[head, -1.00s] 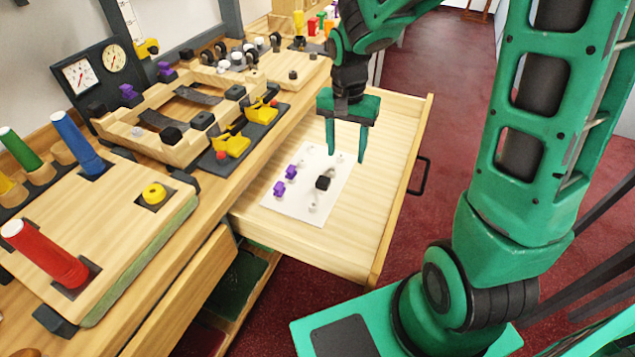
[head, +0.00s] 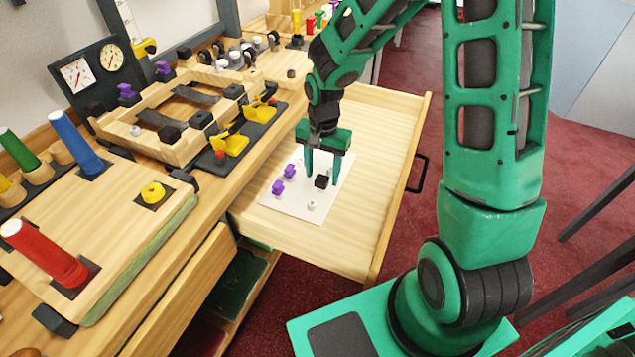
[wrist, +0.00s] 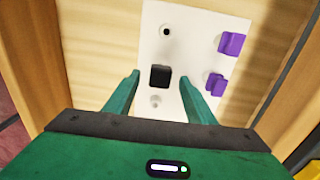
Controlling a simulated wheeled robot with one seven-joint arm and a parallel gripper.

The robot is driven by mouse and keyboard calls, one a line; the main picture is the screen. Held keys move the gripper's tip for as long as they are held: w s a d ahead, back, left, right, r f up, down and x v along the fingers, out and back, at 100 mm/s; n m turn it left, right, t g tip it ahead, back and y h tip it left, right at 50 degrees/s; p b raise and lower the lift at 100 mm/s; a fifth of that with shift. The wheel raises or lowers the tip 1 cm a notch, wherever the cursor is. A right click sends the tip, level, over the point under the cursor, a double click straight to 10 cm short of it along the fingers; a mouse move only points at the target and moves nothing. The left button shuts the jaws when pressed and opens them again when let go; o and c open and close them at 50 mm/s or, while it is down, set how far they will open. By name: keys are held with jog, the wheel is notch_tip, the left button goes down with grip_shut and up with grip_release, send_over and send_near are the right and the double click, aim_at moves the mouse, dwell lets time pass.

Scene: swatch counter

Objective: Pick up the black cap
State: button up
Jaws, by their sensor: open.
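The black cap (head: 321,181) sits on a white card (head: 290,207) in the open wooden drawer (head: 340,250). My gripper (head: 321,180) is over the card with its fingers pointing down, very near the cap. In the wrist view the black cap (wrist: 160,76) shows between the two spread fingers of my gripper (wrist: 160,90), past their tips and apart from both. The gripper is open and holds nothing. How high the tips are above the card I cannot tell.
Purple caps (head: 278,187) (wrist: 216,84) stand on the card beside the black one, with small white pegs (head: 311,205) bare. The drawer's front wall (head: 395,205) and the counter edge (head: 225,185) flank the card. The drawer floor near its front is clear.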

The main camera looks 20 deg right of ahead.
aim_at(322, 178)
jog(key=shift+f, duration=1.65)
jog(key=shift+c, duration=0.6)
jog(key=c, duration=1)
